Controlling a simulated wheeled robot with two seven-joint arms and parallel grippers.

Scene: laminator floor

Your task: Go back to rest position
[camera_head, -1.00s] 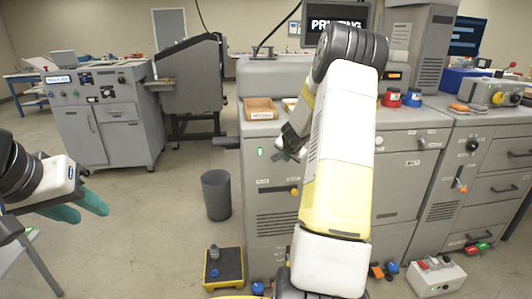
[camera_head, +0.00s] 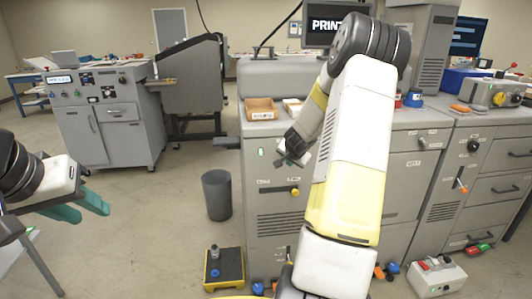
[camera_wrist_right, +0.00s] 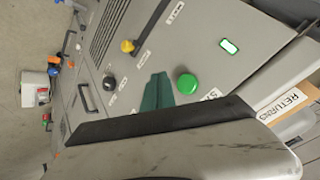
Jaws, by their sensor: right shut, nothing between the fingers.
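My right arm crosses the middle of the head view, in front of the grey machine. Its dark gripper (camera_head: 290,158) is near the machine's front panel, below the wooden tray. In the right wrist view the teal fingers of the right gripper (camera_wrist_right: 158,92) are together with nothing held, and appear beside a round green button (camera_wrist_right: 187,84). I cannot tell whether they touch the panel. My left gripper (camera_head: 90,209) hangs at the left edge of the head view, its teal fingers pointing down to the right over open floor. Nothing shows in it, and its opening is unclear.
The grey machine (camera_head: 268,215) fills the centre and right. A wooden tray (camera_head: 262,110) sits on it. A grey bin (camera_head: 217,196) and a yellow-edged black platform (camera_head: 224,268) stand on the floor. A control cabinet (camera_head: 110,128) stands left.

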